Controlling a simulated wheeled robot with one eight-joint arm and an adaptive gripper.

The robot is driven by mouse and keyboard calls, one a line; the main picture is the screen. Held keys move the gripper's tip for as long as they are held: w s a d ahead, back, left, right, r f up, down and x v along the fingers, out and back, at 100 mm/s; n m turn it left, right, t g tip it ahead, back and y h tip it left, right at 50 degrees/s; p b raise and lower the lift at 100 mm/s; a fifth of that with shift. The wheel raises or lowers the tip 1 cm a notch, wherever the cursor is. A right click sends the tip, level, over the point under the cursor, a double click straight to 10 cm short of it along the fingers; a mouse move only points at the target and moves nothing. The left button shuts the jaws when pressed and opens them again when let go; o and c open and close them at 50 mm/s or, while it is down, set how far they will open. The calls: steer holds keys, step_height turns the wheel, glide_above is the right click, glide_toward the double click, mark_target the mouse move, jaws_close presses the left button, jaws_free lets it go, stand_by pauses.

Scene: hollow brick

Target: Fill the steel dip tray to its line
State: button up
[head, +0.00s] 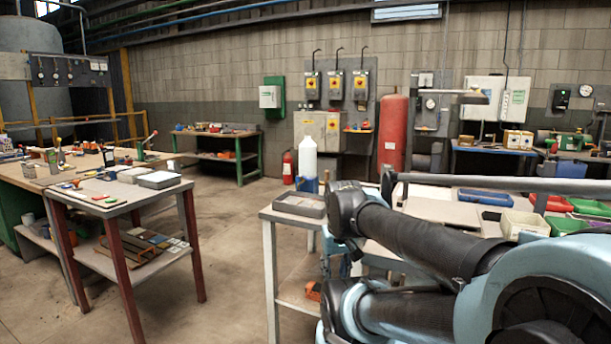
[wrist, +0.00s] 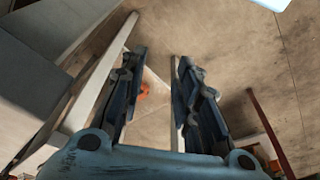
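A shallow grey tray (head: 299,204) lies on the left end of the light bench just left of my arm in the head view. A similar grey tray (head: 158,180) lies on the red-legged table at the left; I cannot tell for sure which is the dip tray. A white bottle (head: 307,158) with a blue lower part stands upright behind the nearer tray; its support is unclear. My gripper (wrist: 158,58) has its dark fingers apart in the wrist view, with nothing held between them. It points down beside the bench edge. The trays' fill and line are too small to see.
An orange object (head: 313,291) on the bench's lower shelf also shows far below the fingers in the wrist view (wrist: 144,91). A blue bin (head: 485,198) and a cream box (head: 523,224) stand beyond my arm. Concrete floor (head: 226,240) is clear between the tables.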

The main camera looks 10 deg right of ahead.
steer(key=w+a+r+n+g+h, duration=0.1)
steer(key=w+r+n, duration=0.1)
steer(key=w+r, duration=1.3)
steer(key=w+a+r+n, duration=0.1)
steer(key=w+r, duration=1.2)
steer(key=w, duration=0.5)
steer(key=w+a+r+n+h, duration=0.15)
steer(key=w+r, duration=0.25)
steer(key=w, duration=1.1)
steer(key=shift+y, duration=0.25)
steer(key=x, duration=1.6)
steer(key=shift+s+a+f, duration=0.3)
steer(key=shift+f, duration=0.15)
jaws_close()
